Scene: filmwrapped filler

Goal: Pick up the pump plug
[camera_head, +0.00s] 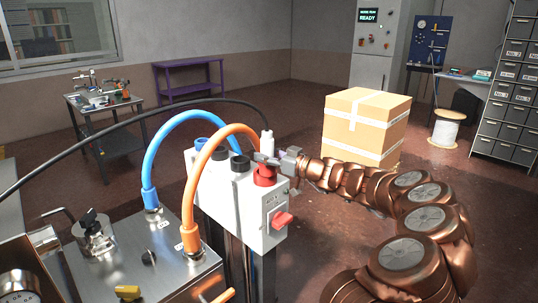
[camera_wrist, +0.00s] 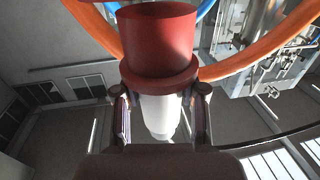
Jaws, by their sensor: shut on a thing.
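The pump plug (camera_head: 267,142) shows as a pale, narrow upright piece above a red collar (camera_head: 264,178) on top of the white box (camera_head: 238,205). My gripper (camera_head: 264,159) reaches in from the right and is shut on the pale piece just above the red. In the wrist view the pale cylinder (camera_wrist: 160,115) sits between my two fingers (camera_wrist: 160,130), against a wide red flanged cylinder (camera_wrist: 158,45). I cannot tell whether the red part belongs to the plug or the box.
An orange hose (camera_head: 191,185) and a blue hose (camera_head: 149,160) arch close to the white box on the left. A cardboard box (camera_head: 350,134) stands behind my arm.

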